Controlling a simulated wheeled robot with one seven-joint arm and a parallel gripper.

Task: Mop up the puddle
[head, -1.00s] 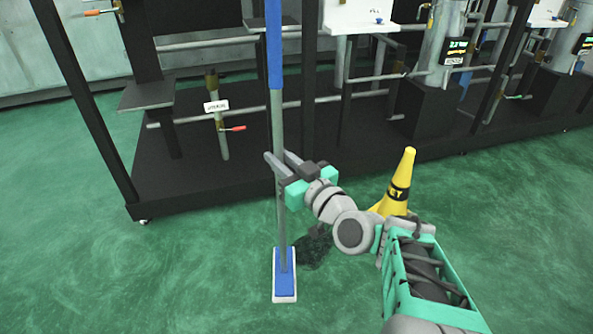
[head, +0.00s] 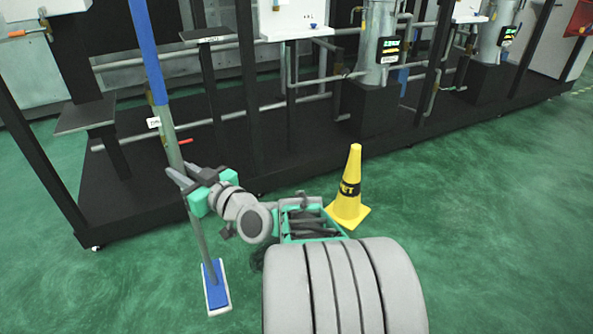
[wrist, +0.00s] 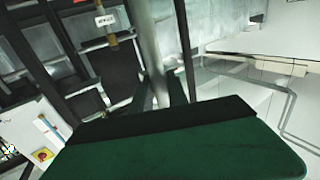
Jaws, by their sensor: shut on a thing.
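My gripper (head: 184,181) is shut on the pole of a mop (head: 197,227) in the head view. The mop has a grey pole with a blue upper part and a flat blue head with a white rim (head: 216,287), which rests on the green floor. The pole leans with its top to the left. In the wrist view the pole (wrist: 151,50) runs up between the fingers (wrist: 160,93). A small dark edge of the puddle (head: 257,258) shows beside my arm, right of the mop head; my arm hides most of it.
A long black platform (head: 130,208) with posts, pipes and machines lies just behind the gripper. The floor is open at right and at front left.

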